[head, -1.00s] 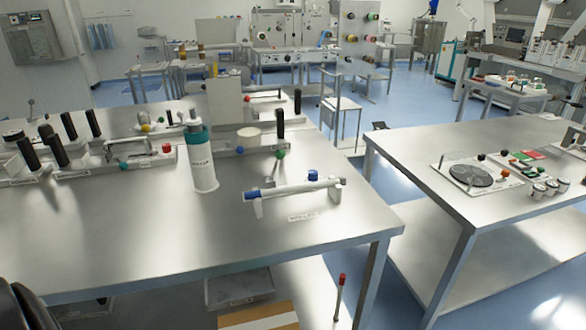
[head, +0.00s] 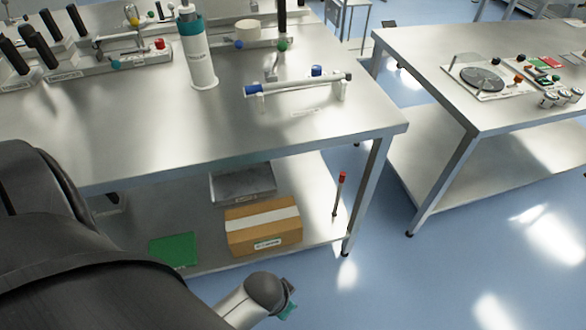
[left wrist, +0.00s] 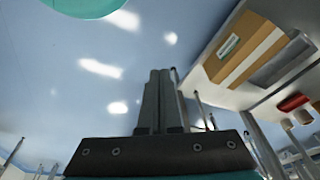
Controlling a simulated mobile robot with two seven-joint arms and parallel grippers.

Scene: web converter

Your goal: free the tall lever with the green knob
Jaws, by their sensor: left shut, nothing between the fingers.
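In the head view a green knob (head: 282,44) sits on a short-looking metal stem at the back right of the near bench, in front of an upright black handle (head: 282,14). I cannot tell how the lever is held at its foot. My left arm fills the lower left of the head view. In the left wrist view my left gripper (left wrist: 160,74) is shut and empty, over the floor beside the bench's lower shelf, away from the knob. My right gripper is not in view.
A white bottle with a teal top (head: 198,55) stands left of the bar. The lower shelf holds a cardboard box (head: 264,238), a grey tray (head: 243,188) and a green sheet (head: 174,250). A red-topped rod (head: 339,190) stands by the right leg. Another bench (head: 430,75) is right.

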